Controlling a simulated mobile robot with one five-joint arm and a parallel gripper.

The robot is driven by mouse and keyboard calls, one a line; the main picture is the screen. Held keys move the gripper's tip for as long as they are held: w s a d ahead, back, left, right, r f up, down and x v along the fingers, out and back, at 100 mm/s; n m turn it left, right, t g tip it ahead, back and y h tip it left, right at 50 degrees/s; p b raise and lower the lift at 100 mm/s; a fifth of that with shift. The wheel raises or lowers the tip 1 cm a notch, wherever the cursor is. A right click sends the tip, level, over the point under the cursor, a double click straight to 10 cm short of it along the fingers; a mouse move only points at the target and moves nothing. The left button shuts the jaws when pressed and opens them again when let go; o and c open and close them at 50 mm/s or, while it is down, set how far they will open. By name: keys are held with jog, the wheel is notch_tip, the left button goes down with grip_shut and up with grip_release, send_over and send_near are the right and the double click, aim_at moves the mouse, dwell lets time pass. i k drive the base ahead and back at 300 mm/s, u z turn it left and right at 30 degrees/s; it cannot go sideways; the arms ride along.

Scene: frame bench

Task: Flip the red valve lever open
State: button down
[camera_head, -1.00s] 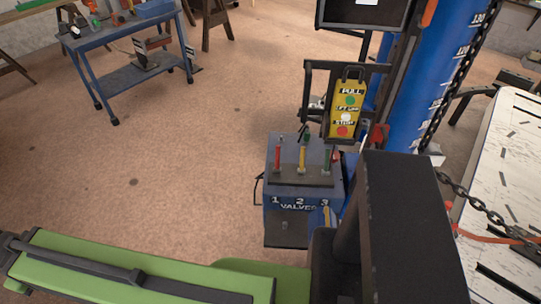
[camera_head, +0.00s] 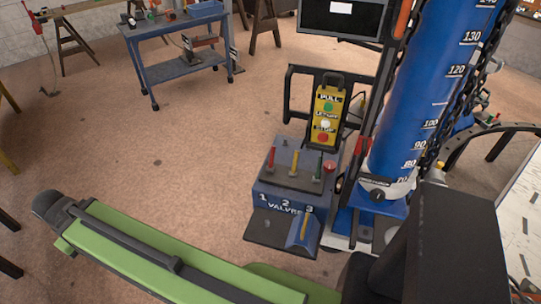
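The red valve lever (camera_head: 271,158) stands up at the left end of a blue valve box (camera_head: 262,186), above the number 1. A yellow lever (camera_head: 294,162) stands in the middle above the 2, and a green lever (camera_head: 319,165) on the right above the 3. The levers rise from a dark top plate. The front of the box reads "VALVES". My gripper is not visible, and nothing touches the levers.
A yellow button panel (camera_head: 325,116) marked "PULL" stands behind the box. A tall blue column (camera_head: 424,90) with a number scale rises to the right. A blue cart (camera_head: 178,65) stands at the back left. The floor (camera_head: 160,170) left of the box is clear.

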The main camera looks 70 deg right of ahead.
aim_at(269, 168)
jog(key=z, duration=0.15)
jog(key=i, duration=0.9)
jog(key=u, duration=0.05)
